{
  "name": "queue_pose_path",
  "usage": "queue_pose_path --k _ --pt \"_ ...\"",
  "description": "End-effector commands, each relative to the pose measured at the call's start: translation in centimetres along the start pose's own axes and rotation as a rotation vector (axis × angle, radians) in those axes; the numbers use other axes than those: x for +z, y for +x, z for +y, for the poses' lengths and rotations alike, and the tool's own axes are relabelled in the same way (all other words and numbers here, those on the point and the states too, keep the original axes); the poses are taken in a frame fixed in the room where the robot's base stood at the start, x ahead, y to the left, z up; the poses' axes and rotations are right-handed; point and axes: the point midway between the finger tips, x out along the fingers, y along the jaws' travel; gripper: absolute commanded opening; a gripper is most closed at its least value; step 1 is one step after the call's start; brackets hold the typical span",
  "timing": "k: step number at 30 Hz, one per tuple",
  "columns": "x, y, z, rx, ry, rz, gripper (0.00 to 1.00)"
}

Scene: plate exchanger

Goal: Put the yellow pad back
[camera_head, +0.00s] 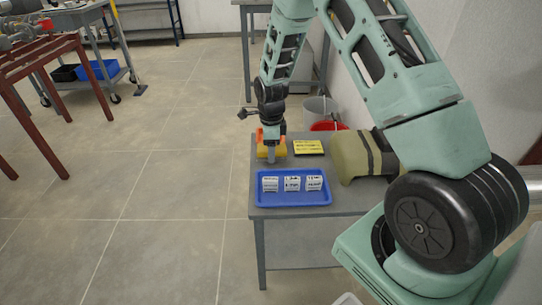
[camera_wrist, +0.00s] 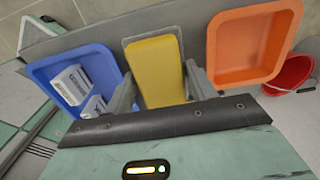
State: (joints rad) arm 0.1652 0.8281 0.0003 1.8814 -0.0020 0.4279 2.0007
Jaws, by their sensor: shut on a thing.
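The yellow pad (camera_wrist: 156,68) lies between the two fingers of my gripper (camera_wrist: 160,84) in the wrist view, with a grey edge around its top and sides. The gripper is shut on it. How high the pad is above the tabletop cannot be told. An orange tray (camera_wrist: 292,40) lies to the right of the pad in the wrist view, and a blue tray (camera_wrist: 42,72) to its left.
The blue tray (camera_head: 258,200) at the grey table's (camera_head: 340,205) near edge holds three small white boxes (camera_head: 292,184). An olive striped object (camera_head: 352,157) stands further right. A red bucket (camera_head: 328,126) is behind the table.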

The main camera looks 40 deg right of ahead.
Motion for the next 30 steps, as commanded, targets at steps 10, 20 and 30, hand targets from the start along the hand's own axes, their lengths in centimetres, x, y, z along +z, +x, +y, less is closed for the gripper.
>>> queue_pose_path --k 10,20,30 --pt "0.0 2.6 0.0 0.001 0.000 0.000 0.34" --pt "0.0 2.8 0.0 0.001 0.000 0.000 0.77" --pt "0.0 2.0 0.0 -0.001 0.000 0.000 0.77"
